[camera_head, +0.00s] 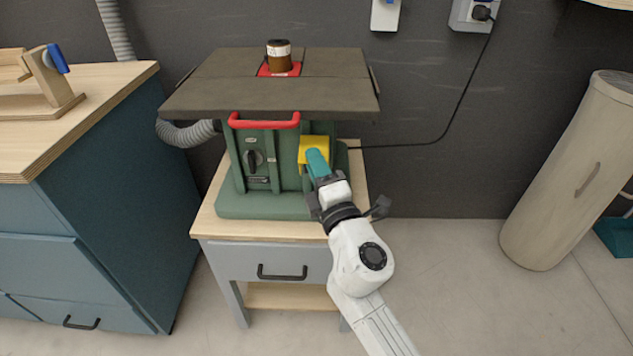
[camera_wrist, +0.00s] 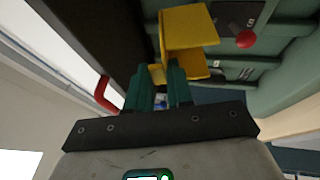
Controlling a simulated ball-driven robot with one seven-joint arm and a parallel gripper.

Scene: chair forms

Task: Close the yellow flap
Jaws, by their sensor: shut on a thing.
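The yellow flap (camera_head: 311,143) is on the front right of the green machine (camera_head: 262,205), below its dark table top. In the wrist view the yellow flap (camera_wrist: 188,27) stands out from the machine's side, with its plates at an angle, and a red knob shows beside it. My gripper (camera_head: 318,162) reaches up from the lower right to the flap. In the wrist view my gripper (camera_wrist: 159,73) has its teal fingers shut on a yellow edge of the flap. The exact contact is partly hidden by the fingers.
The machine stands on a small wooden-topped cabinet (camera_head: 280,264). A red bar (camera_head: 264,122) runs along its front, under the dark table top (camera_head: 270,98). A blue workbench (camera_head: 110,200) is at the left. Floor between is clear.

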